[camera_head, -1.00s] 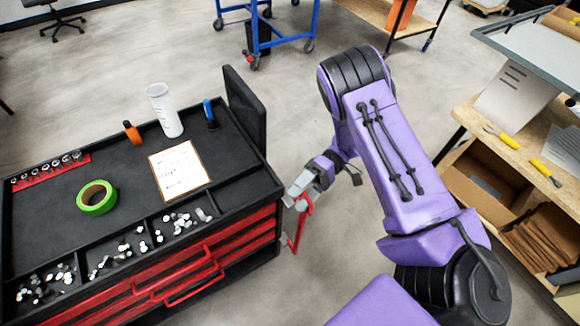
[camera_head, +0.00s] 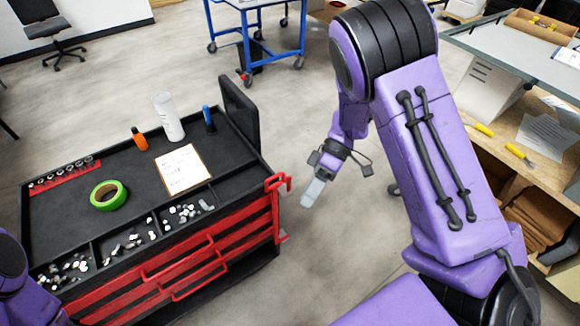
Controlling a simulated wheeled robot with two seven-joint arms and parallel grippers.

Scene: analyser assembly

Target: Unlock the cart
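The cart (camera_head: 115,167) is a black-topped tool cart with red drawers at the left. A red locking bar (camera_head: 279,184) shows at its right front corner, its upper end sticking out to the right and its lower part close against the drawer fronts. My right gripper (camera_head: 310,195) is to the right of the bar, apart from it, over bare floor. Its grey fingers overlap in this view, so their gap cannot be seen; nothing shows held in them. Only part of my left arm shows at the lower left; its gripper is out of view.
A blue wheeled frame (camera_head: 262,30) stands behind. A wooden workbench (camera_head: 500,130) is at the right. The floor between is clear.

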